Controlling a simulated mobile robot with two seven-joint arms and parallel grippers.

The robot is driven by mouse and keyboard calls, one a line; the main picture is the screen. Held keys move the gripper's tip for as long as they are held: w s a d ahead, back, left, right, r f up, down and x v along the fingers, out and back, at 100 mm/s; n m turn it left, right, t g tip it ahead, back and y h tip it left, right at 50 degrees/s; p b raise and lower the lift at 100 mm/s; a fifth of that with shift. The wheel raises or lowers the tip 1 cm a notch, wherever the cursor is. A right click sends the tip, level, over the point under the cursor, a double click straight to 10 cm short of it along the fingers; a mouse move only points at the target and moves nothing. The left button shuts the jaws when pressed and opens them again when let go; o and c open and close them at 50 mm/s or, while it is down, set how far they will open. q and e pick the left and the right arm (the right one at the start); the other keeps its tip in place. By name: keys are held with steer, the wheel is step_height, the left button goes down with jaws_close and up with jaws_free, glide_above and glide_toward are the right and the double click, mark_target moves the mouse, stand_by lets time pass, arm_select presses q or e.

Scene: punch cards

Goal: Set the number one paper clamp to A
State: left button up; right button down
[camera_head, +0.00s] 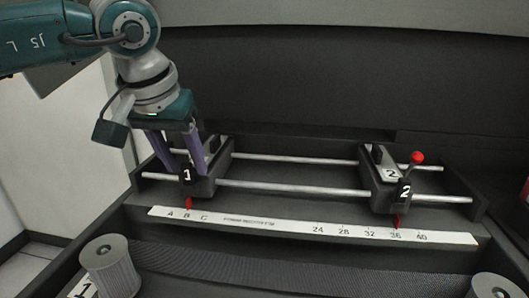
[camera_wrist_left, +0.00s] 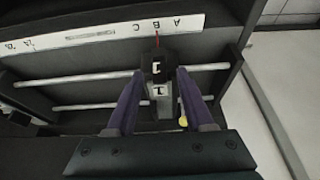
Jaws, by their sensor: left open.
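The number one paper clamp (camera_head: 203,187) is a dark block on two metal rods at the left of the rail frame, with a white "1" on its front tab. Its red pointer (camera_head: 188,203) stands at B on the white scale strip (camera_head: 262,222). The clamp also shows in the left wrist view (camera_wrist_left: 158,68), where the pointer again lines up with B. A is one mark to the left of it in the head view. My left gripper (camera_head: 184,168) is open, its purple fingers one on each side of the clamp's top. Contact cannot be told. My right gripper is out of view.
The number two clamp (camera_head: 382,187), with a red-knobbed lever (camera_head: 416,158), sits on the same rods at the right, its pointer near 36. Ribbed rollers (camera_head: 108,268) stand at the front corners. The rods (camera_head: 290,189) between the clamps are clear.

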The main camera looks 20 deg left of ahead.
arm_select(q)
steer(key=shift+c, duration=0.2)
jaws_close()
steer(key=shift+r, duration=0.1)
stand_by(1.0)
